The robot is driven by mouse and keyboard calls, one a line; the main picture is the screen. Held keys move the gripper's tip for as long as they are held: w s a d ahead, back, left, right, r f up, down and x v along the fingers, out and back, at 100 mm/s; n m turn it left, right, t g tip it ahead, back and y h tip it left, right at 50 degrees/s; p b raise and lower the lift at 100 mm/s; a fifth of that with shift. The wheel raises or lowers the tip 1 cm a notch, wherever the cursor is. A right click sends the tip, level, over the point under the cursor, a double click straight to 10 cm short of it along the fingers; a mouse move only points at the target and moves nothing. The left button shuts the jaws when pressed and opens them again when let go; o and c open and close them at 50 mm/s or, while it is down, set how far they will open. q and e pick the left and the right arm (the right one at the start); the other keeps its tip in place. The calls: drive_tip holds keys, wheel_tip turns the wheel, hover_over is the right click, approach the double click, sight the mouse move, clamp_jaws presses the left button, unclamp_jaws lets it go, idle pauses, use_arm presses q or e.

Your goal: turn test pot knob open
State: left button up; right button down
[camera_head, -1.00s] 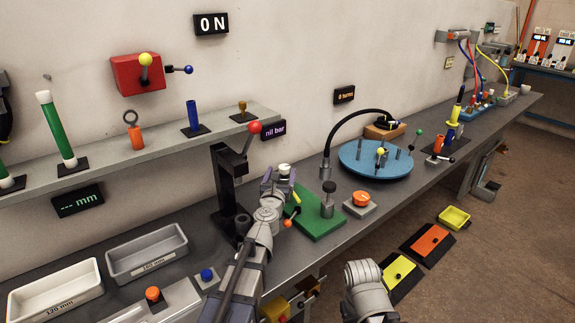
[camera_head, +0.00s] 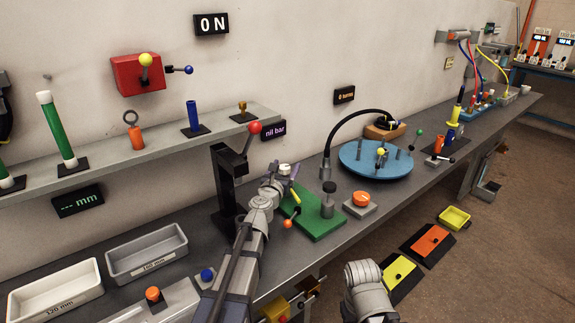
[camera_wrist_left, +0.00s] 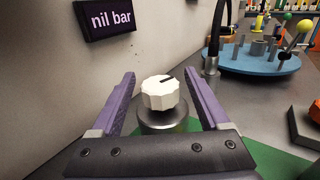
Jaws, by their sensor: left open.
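The white faceted knob (camera_wrist_left: 160,93) has a dark mark on its top and sits on a round grey pot (camera_wrist_left: 162,122). In the head view the knob (camera_head: 285,168) shows small at the back of a green base plate (camera_head: 322,225), partly hidden by my left arm. My left gripper (camera_wrist_left: 159,78) is open, with one purple jaw on each side of the knob and a visible gap on both sides. In the head view my left gripper (camera_head: 277,178) is at the knob and its jaws are hard to make out.
A "nil bar" display (camera_head: 273,130) hangs on the wall behind. A black press with a red-ball lever (camera_head: 254,127) stands left of the plate. A grey cylinder (camera_head: 328,203), an orange button (camera_head: 361,198) and a blue turntable (camera_head: 357,160) are to the right.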

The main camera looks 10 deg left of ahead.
use_arm(q)
drive_tip(key=shift+w+d, duration=0.1)
drive_tip(key=shift+w, duration=1.05)
drive_tip(key=shift+s, duration=0.1)
clamp_jaws()
